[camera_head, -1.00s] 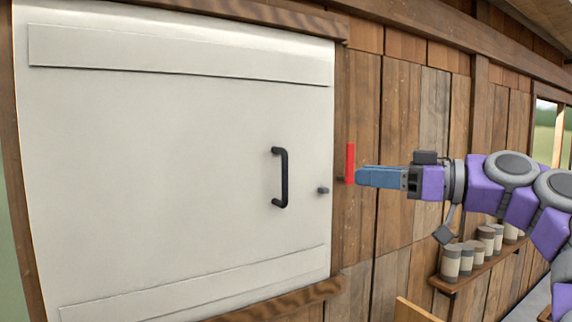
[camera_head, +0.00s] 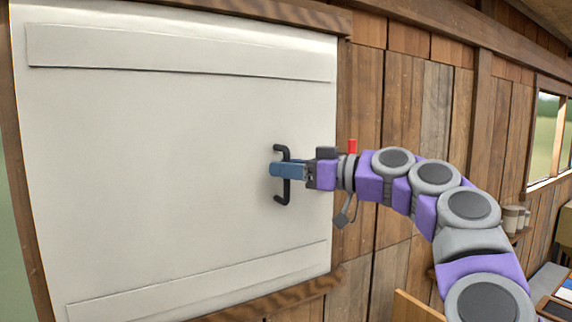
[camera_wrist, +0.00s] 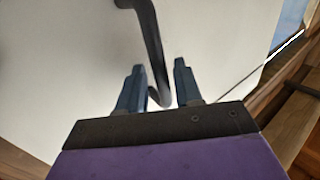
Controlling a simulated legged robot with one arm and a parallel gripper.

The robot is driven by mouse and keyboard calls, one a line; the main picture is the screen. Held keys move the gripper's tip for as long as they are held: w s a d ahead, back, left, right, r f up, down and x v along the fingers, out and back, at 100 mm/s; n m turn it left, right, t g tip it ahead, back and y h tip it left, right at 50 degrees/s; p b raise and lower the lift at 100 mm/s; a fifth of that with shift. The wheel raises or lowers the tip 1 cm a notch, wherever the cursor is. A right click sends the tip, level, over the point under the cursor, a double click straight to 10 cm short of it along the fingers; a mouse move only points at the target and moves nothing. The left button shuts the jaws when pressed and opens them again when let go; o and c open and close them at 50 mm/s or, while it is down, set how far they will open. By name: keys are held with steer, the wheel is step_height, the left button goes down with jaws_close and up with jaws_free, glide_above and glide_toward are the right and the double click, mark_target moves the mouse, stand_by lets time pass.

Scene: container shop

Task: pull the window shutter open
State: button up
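The white window shutter (camera_head: 150,160) fills the left of the head view and sits flush in its wooden frame. Its black vertical handle (camera_head: 284,194) is near the right edge. My gripper (camera_head: 273,170) is at the middle of the handle, coming in from the right. In the wrist view the two blue fingers (camera_wrist: 158,80) are apart, and the handle (camera_wrist: 152,45) passes between them. No finger clearly presses on the bar. The small knob beside the handle is hidden behind my gripper.
A red bar (camera_head: 352,146) is on the wooden post right of the shutter, partly behind my arm. Plank wall (camera_head: 400,110) continues to the right, with a window (camera_head: 545,135) and jars (camera_head: 512,218) on a shelf. A wooden edge (camera_head: 415,308) stands at the bottom.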

steer(key=shift+a, duration=0.25)
steer(key=shift+c, duration=0.4)
jaws_close()
